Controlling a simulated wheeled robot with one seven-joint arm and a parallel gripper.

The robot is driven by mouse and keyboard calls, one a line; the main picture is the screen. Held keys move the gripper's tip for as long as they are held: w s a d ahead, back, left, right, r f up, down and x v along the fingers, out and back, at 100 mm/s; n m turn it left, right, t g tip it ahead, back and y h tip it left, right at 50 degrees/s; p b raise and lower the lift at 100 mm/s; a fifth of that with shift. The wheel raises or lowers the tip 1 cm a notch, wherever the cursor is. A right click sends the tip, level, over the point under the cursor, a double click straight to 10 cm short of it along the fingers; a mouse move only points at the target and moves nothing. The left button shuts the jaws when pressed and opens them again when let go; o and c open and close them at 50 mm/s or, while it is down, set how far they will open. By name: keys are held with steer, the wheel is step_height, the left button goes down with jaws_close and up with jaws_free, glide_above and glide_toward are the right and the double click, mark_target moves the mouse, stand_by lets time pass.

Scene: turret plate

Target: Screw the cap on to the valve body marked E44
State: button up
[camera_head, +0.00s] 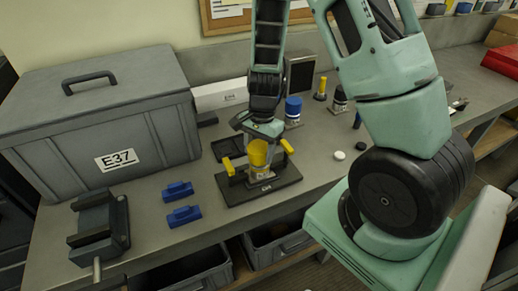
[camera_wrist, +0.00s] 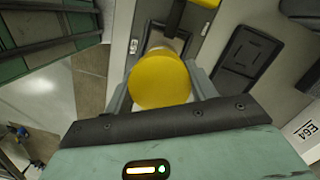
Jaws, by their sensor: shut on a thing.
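A yellow cap (camera_head: 258,152) sits in the jaws of my gripper (camera_head: 262,138), which is shut on it. In the wrist view the round cap (camera_wrist: 159,80) fills the space between the two fingers. Below the cap, a valve body (camera_head: 259,173) stands upright in a dark fixture (camera_head: 285,188) with yellow handles. The cap is right above or on the valve body; I cannot tell whether the threads are engaged. The small label on the fixture side is too small to read surely. My gripper hides the top of the joint.
A large grey case (camera_head: 150,130) marked E37 stands left. A white box (camera_head: 208,97) and a blue-topped part (camera_head: 293,108) are behind. Two blue blocks (camera_head: 184,215) and a vise (camera_head: 122,222) lie front left. A white disc (camera_head: 339,155) lies right of the fixture.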

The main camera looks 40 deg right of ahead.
stand_by(0.3)
steer(key=o, duration=1.5)
steer(key=shift+w+r, duration=0.1)
steer(key=shift+r, duration=0.05)
steer(key=r, duration=0.5)
steer(key=d+r, duration=0.1)
steer(key=r, duration=1.1)
steer(key=shift+w+d+r, duration=0.1)
steer(key=shift+w+d, duration=0.05)
steer(key=shift+d, duration=0.25)
steer(key=s+a+f+n+b, duration=0.2)
steer(key=s+a+n+b, duration=0.1)
steer(key=a+n, duration=0.3)
steer(key=s+a+f+n+b, duration=0.2)
steer(key=s+a+f+n, duration=0.15)
steer(key=a, duration=0.55)
steer(key=s+a+f+n+b, duration=0.1)
steer(key=s+a+n, duration=0.2)
steer(key=s+n, duration=0.1)
steer(key=s+a+f+n+b, duration=0.1)
steer(key=s+a+n, duration=0.2)
steer(key=s+n, duration=0.1)
steer(key=s+a+f+n+b, duration=0.1)
steer(key=s+a+f+n, duration=0.1)
steer(key=n, duration=0.3)
steer(key=shift+s+a+n+h+b, duration=0.25)
steer(key=shift+s+a+h+b, duration=0.15)
steer(key=shift+s+a, duration=0.45)
